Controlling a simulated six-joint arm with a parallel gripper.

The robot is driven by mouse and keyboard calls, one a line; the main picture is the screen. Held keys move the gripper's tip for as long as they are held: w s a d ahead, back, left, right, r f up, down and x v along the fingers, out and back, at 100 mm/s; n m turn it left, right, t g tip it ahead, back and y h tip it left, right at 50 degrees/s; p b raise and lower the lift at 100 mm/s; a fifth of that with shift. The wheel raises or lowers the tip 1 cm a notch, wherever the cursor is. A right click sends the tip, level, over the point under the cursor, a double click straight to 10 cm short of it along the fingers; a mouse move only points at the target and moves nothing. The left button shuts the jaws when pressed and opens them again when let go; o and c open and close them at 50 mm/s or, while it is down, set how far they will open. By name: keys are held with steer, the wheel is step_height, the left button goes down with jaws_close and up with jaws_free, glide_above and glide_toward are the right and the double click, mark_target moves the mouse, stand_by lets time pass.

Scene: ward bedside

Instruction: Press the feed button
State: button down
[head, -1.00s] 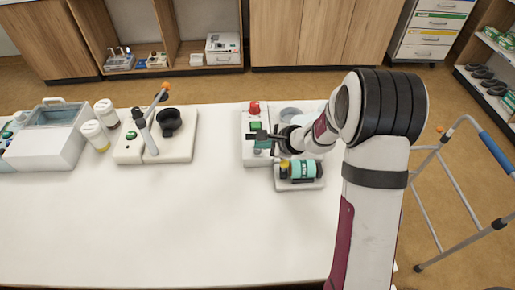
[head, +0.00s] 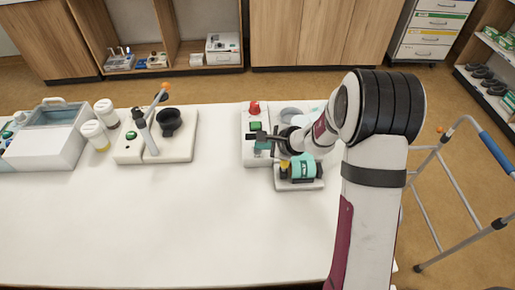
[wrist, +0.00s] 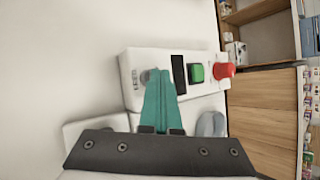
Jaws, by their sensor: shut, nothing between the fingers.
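A white control unit (wrist: 207,58) carries a row of controls, with a small grey round button (wrist: 148,76) beside a label too small to read surely. Beside it are a dark slot (wrist: 179,74), a green button (wrist: 196,72) and a red knob (wrist: 225,70). My gripper (wrist: 158,72) is shut and empty, its teal fingers together over the unit at the grey button, partly covering it. I cannot tell whether they touch it. In the head view my gripper (head: 262,145) is over the near part of the unit, nearer than the green button (head: 255,126) and red knob (head: 254,107).
A teal and black cylinder (head: 303,167) lies on a white base (head: 300,185) right of the unit. A white stand with a black cup (head: 169,122), white bottles (head: 95,135) and a lidded box (head: 46,150) are at the left. The middle of the table (head: 170,220) is clear.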

mark_target(261, 153)
steer(key=shift+r, duration=0.7)
steer(key=shift+r, duration=2.5)
steer(key=s+a+r+n+g, duration=0.1)
steer(key=s+r+n+g, duration=0.15)
steer(key=s, duration=0.55)
steer(key=s+a+r+n+g, duration=0.1)
steer(key=s+r+n, duration=0.25)
steer(key=s, duration=0.35)
steer(key=s+a+r+n+g, duration=0.2)
steer(key=s+n, duration=0.2)
steer(key=s, duration=0.4)
steer(key=s+d+f+n+h, duration=0.1)
steer(key=s+d+h, duration=0.1)
steer(key=s, duration=0.4)
steer(key=s+d+f+n+g+h, duration=0.1)
steer(key=s+d+n+h, duration=0.1)
steer(key=s+d, duration=0.2)
steer(key=s, duration=0.3)
steer(key=shift+d, duration=0.3)
steer(key=shift+g, duration=0.25)
